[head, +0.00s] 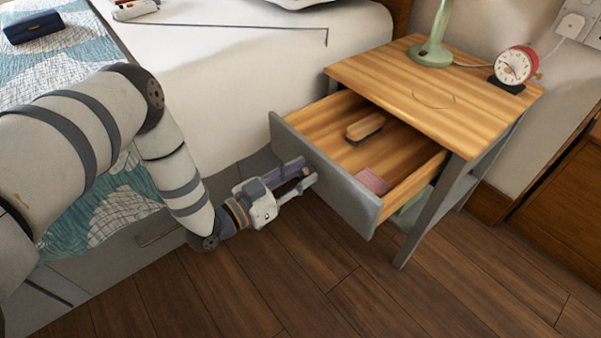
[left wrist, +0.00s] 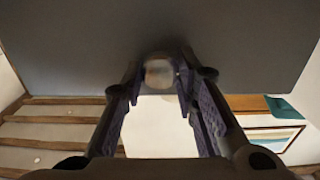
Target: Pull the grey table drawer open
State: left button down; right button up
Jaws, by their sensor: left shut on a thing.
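The bedside table (head: 470,85) has a light wooden top and grey sides. Its grey drawer (head: 325,170) is pulled well out, with the wooden inside showing. A wooden-backed brush (head: 366,126) and a folded pinkish cloth (head: 372,181) lie in it. My left gripper (head: 305,177) is at the drawer's front face, its fingers shut on the drawer knob (left wrist: 158,74). In the left wrist view the round knob sits between the fingertips, against the grey drawer front (left wrist: 80,45). The knob is hidden in the head view. My right gripper is out of view.
A green lamp base (head: 430,54) and a red alarm clock (head: 515,66) stand on the tabletop, with a thin wire-like item. The bed (head: 240,80) is close on the left. Bare wooden floor (head: 300,270) lies in front of the drawer.

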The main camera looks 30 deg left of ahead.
pick_arm(q)
jog(key=c, duration=1.3)
grip_release()
jog(key=v, duration=1.2)
